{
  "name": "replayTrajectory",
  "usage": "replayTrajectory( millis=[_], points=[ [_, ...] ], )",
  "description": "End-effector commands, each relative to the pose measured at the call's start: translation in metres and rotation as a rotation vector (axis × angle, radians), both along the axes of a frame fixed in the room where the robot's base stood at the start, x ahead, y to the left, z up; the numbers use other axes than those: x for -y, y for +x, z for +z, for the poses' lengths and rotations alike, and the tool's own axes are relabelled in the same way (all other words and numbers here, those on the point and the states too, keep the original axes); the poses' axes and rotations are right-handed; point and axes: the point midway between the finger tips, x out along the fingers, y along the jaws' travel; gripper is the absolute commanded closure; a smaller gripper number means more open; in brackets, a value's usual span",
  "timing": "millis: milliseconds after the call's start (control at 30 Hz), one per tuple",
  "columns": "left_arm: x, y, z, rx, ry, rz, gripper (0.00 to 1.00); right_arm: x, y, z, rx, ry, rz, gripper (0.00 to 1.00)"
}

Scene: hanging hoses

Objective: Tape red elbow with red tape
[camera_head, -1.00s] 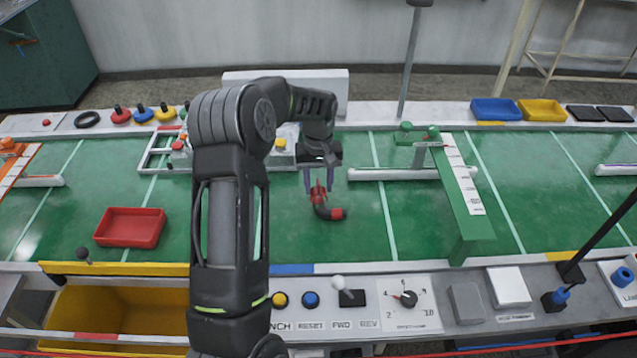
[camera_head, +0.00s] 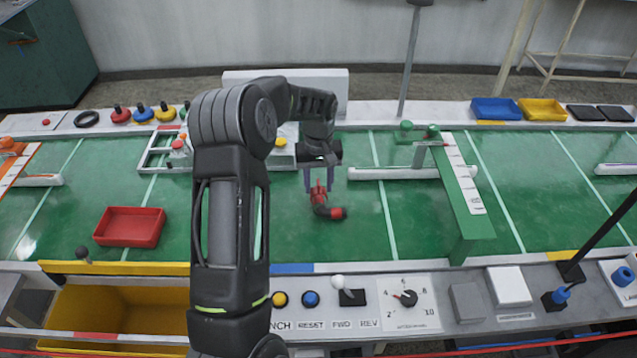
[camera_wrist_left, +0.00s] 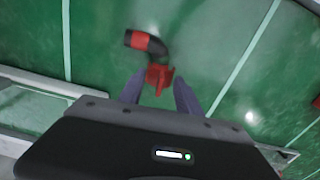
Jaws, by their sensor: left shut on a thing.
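The red elbow (camera_head: 324,209) is a dark bent hose piece with red ends. In the head view it is below my left gripper (camera_head: 319,186), over the green belt. The fingers are shut on its upper red end, and the other red end points right. In the left wrist view the elbow (camera_wrist_left: 154,46) extends beyond the fingertips of my left gripper (camera_wrist_left: 160,88). A red round piece with a black top (camera_head: 121,116) stands on the back ledge; I cannot tell whether it is the red tape. My right gripper is not in view.
A red tray (camera_head: 131,228) lies on the green belt at left. A white frame fixture (camera_head: 160,150) is behind my left arm. A green stand (camera_head: 462,190) with a white bar is at right. A control panel (camera_head: 405,318) runs along the front. The belt around the elbow is clear.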

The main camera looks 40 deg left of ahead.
Motion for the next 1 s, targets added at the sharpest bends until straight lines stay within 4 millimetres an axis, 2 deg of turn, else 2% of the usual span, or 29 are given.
replayTrajectory(
  millis=[267,1000],
  points=[
    [0.0,0.0,-0.001,0.0,0.0,0.0,1.0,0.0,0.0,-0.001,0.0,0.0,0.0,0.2],
    [0.0,0.0,-0.022,-0.001,-0.001,0.0,1.0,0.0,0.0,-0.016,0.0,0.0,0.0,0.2]
  ],
)
